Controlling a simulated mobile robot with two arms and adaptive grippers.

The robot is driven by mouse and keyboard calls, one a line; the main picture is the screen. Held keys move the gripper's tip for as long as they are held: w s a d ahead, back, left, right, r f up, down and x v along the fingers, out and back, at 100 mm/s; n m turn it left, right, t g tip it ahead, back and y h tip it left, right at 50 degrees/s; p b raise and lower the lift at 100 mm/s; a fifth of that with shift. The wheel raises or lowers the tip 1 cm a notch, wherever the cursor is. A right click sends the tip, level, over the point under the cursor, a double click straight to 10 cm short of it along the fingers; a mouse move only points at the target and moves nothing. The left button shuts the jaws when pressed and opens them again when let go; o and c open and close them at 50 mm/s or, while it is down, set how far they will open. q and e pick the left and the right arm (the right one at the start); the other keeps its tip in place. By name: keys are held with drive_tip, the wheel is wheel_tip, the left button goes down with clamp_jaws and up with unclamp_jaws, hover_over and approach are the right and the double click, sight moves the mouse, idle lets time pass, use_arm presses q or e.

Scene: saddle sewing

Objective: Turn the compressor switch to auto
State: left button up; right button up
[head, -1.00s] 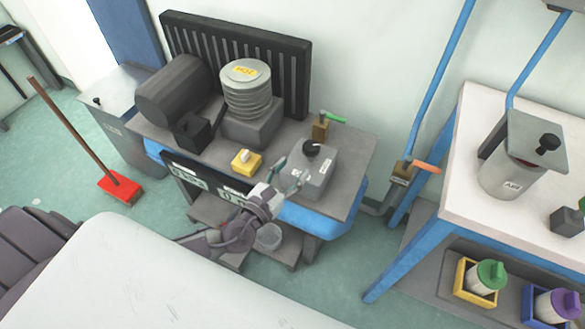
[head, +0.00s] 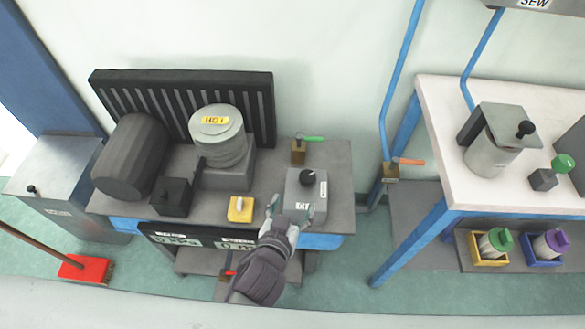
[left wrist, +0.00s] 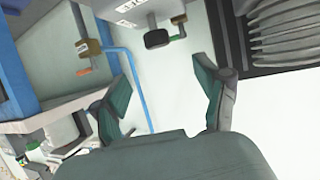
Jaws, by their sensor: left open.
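The compressor switch is a black knob (head: 307,177) on top of a grey box (head: 318,198) at the front right of the compressor bench. The box has a white label on its front part; I cannot read the knob's setting. My left gripper (head: 291,207) is open and empty, at the front left edge of the box, short of the knob. In the left wrist view the open fingers (left wrist: 167,98) frame pale wall, with the grey box (left wrist: 135,12) and black knob (left wrist: 157,38) beyond them at the top. My right gripper is not in view.
A yellow button box (head: 240,209) stands left of the grey box. A brass valve with a green lever (head: 299,152) stands behind it. The black tank (head: 133,158) and ribbed pump (head: 220,140) fill the bench's left. A white table (head: 540,185) stands at right.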

sight(307, 178)
use_arm(q)
drive_tip(key=x, duration=1.3)
drive_tip(key=shift+s+d+f, duration=0.1)
drive_tip(key=shift+d, duration=0.1)
drive_tip(key=shift+w+f, duration=0.1)
drive_tip(key=shift+w, duration=0.15)
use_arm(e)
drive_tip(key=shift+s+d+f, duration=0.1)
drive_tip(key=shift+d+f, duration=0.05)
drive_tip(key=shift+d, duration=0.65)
use_arm(q)
drive_tip(key=shift+c, duration=0.3)
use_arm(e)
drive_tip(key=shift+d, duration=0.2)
use_arm(q)
drive_tip(key=c, duration=1.1)
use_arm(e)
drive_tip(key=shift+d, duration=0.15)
